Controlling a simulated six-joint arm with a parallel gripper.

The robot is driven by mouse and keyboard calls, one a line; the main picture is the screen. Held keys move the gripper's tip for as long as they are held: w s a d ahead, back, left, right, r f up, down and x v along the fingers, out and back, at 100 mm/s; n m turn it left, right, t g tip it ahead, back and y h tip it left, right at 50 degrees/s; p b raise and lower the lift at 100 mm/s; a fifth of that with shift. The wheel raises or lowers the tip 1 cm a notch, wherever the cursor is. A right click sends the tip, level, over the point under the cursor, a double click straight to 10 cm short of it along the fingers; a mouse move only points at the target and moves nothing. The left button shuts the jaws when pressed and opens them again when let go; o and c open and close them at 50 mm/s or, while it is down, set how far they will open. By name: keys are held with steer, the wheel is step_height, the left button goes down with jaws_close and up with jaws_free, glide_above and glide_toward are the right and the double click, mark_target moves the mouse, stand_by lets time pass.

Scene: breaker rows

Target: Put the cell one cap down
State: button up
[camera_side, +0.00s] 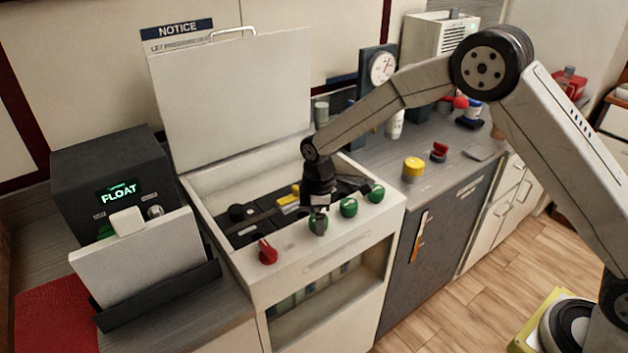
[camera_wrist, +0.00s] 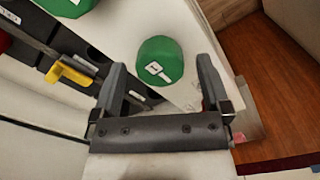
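Green caps sit along the front ledge of the open white cabinet: one (camera_side: 376,194) at the right, one (camera_side: 348,208) in the middle, and one at the left partly hidden by my gripper (camera_side: 318,222). In the wrist view a green cap (camera_wrist: 160,60) with a small white label stands on the white ledge, in line with the gap between my fingers. I cannot read its number surely. My gripper (camera_wrist: 161,70) is open there, its fingers apart and nothing clearly held. Another green cap (camera_wrist: 68,5) is cut off at the top edge.
A red knob (camera_side: 267,252) stands at the ledge's left. The dark bay holds a yellow piece (camera_side: 288,202), also seen in the wrist view (camera_wrist: 74,72). The raised lid (camera_side: 235,95) stands behind. A yellow cylinder (camera_side: 413,168) and red item (camera_side: 439,151) are on the right counter.

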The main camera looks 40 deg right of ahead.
steer(key=shift+r, duration=0.1)
step_height(320, 180, up, 12)
stand_by(0.8)
steer(key=shift+r, duration=0.1)
steer(key=shift+s, duration=0.1)
stand_by(0.4)
steer(key=s+d+f+m+t, duration=0.1)
steer(key=s+d+m, duration=0.4)
steer(key=s, duration=0.6)
steer(key=s+d+f+m+t, duration=0.1)
steer(key=s+d+f+m, duration=0.2)
steer(key=s, duration=0.8)
steer(key=d+m, duration=0.2)
steer(key=m, duration=0.1)
steer(key=shift+f+m+t, duration=0.3)
